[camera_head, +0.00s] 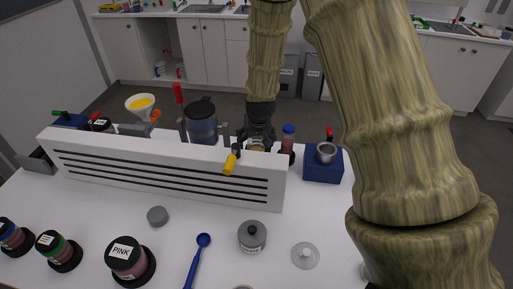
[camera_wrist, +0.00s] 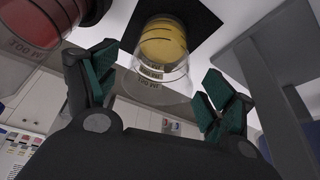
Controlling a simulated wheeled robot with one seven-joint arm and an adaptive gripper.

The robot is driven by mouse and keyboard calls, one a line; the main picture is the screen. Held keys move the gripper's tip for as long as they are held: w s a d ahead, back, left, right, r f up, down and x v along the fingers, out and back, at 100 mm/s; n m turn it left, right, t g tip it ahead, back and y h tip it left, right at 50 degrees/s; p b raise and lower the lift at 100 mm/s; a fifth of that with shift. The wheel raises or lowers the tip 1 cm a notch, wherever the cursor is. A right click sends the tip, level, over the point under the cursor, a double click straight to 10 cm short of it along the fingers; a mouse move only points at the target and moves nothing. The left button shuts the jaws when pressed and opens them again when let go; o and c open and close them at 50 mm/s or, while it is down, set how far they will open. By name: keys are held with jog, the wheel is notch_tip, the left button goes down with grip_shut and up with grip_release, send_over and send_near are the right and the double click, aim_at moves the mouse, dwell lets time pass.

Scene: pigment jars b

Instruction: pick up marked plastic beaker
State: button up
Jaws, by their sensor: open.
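The marked plastic beaker (camera_wrist: 163,70) is clear with dark printed markings and yellow contents. In the wrist view it appears upside down against a black square (camera_wrist: 200,18). My gripper (camera_wrist: 158,88) is open, with one green-padded finger on each side of the beaker's near end, and gaps show between pads and beaker. In the head view my gripper (camera_head: 258,132) is low behind the white slotted panel (camera_head: 160,168). The panel and my gripper hide most of the beaker there.
A red-filled vessel (camera_wrist: 30,35) with similar markings stands close beside one finger. A grey post-like structure (camera_wrist: 270,80) is near the other. In the head view a blue-capped bottle (camera_head: 288,134), a dark pitcher (camera_head: 201,122) and a blue box (camera_head: 322,166) flank my gripper.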

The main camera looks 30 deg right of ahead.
jog(key=shift+p+x, duration=1.1)
jog(key=shift+x, duration=1.2)
jog(key=shift+s+d, duration=0.1)
jog(key=shift+d, duration=0.05)
jog(key=c, duration=1.1)
